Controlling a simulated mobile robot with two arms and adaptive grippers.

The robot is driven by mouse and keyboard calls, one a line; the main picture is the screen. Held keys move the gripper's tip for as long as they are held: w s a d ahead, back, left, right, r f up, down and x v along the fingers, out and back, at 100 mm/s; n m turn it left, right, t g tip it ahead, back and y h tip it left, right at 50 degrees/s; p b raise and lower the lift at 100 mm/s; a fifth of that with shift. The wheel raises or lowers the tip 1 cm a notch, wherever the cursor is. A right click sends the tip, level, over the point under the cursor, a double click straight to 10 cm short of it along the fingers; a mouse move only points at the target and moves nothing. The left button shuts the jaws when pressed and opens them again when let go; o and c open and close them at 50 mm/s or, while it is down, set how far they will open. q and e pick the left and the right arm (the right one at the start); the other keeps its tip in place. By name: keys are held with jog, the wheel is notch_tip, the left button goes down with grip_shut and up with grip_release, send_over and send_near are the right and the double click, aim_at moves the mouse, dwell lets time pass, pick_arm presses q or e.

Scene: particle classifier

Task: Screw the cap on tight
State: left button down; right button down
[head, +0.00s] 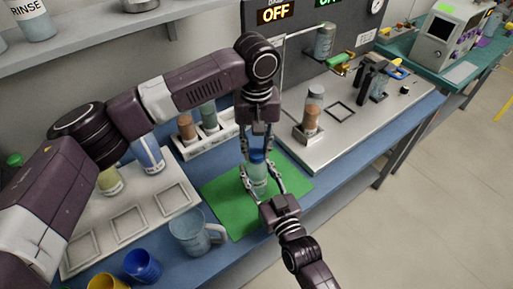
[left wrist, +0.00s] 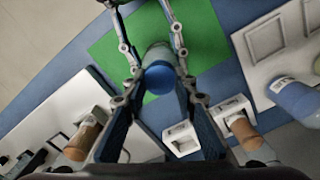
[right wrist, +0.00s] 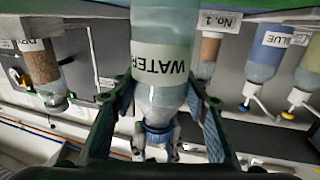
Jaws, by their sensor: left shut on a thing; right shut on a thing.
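A clear bottle (head: 257,181) labelled WATER in the right wrist view (right wrist: 160,60) stands upright over the green mat. Its blue cap (head: 257,156) sits at the top of the neck; it also shows in the left wrist view (left wrist: 160,78) and the right wrist view (right wrist: 158,139). My left gripper (head: 257,151) comes down from above and is shut on the cap. My right gripper (head: 260,182) comes from the front and is shut around the bottle's body. The cap's threads are hidden, so its tightness cannot be seen.
The green mat (head: 222,199) is mostly bare. A clear jug (head: 190,236) and blue cup (head: 142,266) stand to the left. A white rack (head: 207,143) with bottles is behind. A metal platform (head: 345,130) with a brown-filled bottle (head: 312,112) lies to the right.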

pick_arm(q)
jog(key=m, duration=1.4)
jog(key=shift+m, duration=0.3)
jog(key=m, duration=0.9)
jog(key=shift+m, duration=0.3)
jog(key=m, duration=0.4)
jog(key=shift+f, duration=0.1)
jog(key=c, duration=1.5)
grip_release()
jog(key=shift+o, duration=0.2)
